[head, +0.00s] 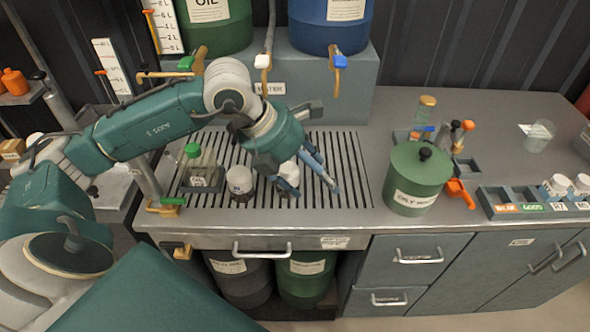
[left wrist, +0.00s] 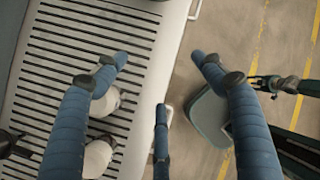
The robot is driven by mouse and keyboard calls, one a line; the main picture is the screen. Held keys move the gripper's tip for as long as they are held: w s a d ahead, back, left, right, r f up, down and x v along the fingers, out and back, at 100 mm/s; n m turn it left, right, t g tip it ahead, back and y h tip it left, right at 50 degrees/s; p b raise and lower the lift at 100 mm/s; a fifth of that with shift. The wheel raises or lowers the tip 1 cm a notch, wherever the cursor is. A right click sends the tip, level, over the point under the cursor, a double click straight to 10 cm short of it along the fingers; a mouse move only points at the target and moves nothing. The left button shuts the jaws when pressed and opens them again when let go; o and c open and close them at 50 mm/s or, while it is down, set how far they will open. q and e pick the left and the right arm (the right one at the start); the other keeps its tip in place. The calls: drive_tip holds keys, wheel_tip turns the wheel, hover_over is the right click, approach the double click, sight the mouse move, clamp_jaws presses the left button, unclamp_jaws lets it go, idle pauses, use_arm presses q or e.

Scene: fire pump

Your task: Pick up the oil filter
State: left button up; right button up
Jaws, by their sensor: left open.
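Two white, rounded items stand on the slotted drain grate, and either may be the oil filter; I cannot read a label that settles it. The other (head: 290,170) is partly hidden behind a blue finger. My left gripper (head: 312,186) is open above the grate with its blue fingers pointing down. In the left wrist view, both white items (left wrist: 104,102) (left wrist: 97,157) lie beside and partly under the left finger, not between the fingers. My right gripper is not in view.
A green-capped bottle (head: 194,160) stands in a small tray at the grate's left. A green lidded canister (head: 418,180) stands right of the grate. A divided tray (head: 510,202) is farther right. Oil and water drums with taps stand behind. The grate's right part is clear.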

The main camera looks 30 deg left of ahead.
sight(285, 169)
use_arm(q)
drive_tip(key=w+a+n+y, duration=0.15)
drive_tip(key=a+y, duration=0.25)
drive_tip(key=a, duration=0.7)
drive_tip(key=p+x, duration=0.1)
drive_tip(key=x, duration=0.3)
drive_tip(key=shift+w, duration=0.1)
drive_tip(key=shift+w+d+f, duration=0.1)
drive_tip(key=shift+f, duration=0.1)
drive_tip(key=shift+w+f+p, duration=0.15)
drive_tip(key=shift+f+p, duration=0.15)
drive_tip(key=shift+p, duration=0.05)
drive_tip(key=p+x, duration=0.1)
drive_tip(key=x, duration=0.2)
drive_tip(key=shift+w+d+f+p, duration=0.1)
drive_tip(key=shift+d+f+p, duration=0.15)
drive_tip(key=shift+p, duration=0.1)
drive_tip(key=shift+w+f, duration=0.2)
drive_tip(key=shift+f, duration=0.3)
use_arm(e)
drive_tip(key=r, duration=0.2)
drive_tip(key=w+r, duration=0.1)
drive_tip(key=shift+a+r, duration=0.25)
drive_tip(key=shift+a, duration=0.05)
use_arm(q)
drive_tip(key=c, duration=1.2)
drive_tip(key=shift+r, duration=0.1)
drive_tip(key=shift+c, duration=1)
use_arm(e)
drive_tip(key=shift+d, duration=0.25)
